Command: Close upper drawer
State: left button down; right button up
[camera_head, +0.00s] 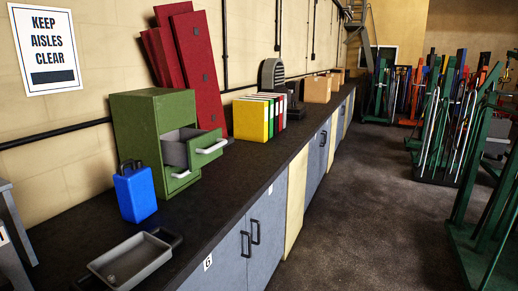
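A green drawer cabinet (146,135) stands on the dark countertop at the left, against the wall. Its upper drawer (208,148) is pulled out toward the right, with its grey inside showing and a pale handle (212,147) on its green front. The lower drawer (181,178) sits beneath it, with its own pale handle; its front looks about flush with the cabinet, though the upper drawer partly covers it. Neither my left nor my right gripper is in view.
A blue case (135,192) stands in front of the cabinet on the countertop (215,210). A grey tray (131,262) lies nearer. Open floor (350,215) lies right of the counter; green racks (485,210) stand beyond.

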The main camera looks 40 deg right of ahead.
aim_at(191, 149)
jog(key=z, duration=1.1)
